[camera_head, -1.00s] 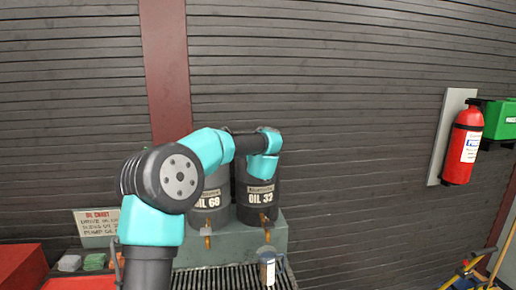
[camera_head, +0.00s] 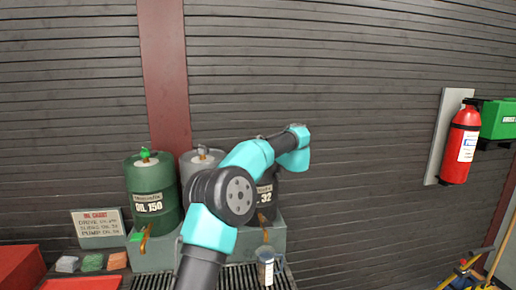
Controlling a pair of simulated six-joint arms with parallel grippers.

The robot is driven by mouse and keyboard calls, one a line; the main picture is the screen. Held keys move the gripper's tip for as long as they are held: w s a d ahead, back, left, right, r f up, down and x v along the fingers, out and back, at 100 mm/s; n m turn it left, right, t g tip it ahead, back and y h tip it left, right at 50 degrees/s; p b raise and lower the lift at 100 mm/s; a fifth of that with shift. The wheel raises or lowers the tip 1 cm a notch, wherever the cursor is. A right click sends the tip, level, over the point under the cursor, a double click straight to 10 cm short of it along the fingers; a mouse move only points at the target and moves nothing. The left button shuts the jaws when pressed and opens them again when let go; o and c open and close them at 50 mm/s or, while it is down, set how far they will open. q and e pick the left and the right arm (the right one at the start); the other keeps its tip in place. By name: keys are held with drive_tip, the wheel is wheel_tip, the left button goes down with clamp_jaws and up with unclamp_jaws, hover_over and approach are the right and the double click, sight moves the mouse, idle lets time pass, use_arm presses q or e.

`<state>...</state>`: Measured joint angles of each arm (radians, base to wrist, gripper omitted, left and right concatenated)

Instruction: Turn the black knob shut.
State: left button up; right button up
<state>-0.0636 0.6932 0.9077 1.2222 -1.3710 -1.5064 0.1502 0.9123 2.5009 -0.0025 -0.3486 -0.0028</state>
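The black drum (camera_head: 267,203) marked 32 stands on a grey-green bench (camera_head: 282,240). My arm hides most of its upper part. Its brass tap (camera_head: 264,220) shows at the front. I cannot make out the black knob; it may be behind my arm. One of my arms rises from the bottom, left of centre, and bends right across the drums. Its end lies over the upper right of the black drum. No gripper fingers show. No second arm shows.
A green drum (camera_head: 154,197) and a grey drum (camera_head: 190,167) stand to the left. A sign (camera_head: 98,222) is at far left. The wall right of the drums is clear up to the extinguisher (camera_head: 460,147).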

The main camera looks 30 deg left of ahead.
use_arm(q)
drive_tip(key=shift+w+r, duration=0.1)
drive_tip(key=shift+r, duration=0.05)
drive_tip(key=o, duration=0.7)
drive_tip(key=shift+d, duration=0.15)
drive_tip(key=shift+o, duration=0.9)
drive_tip(key=v, duration=1.7)
drive_tip(key=shift+d, duration=0.15)
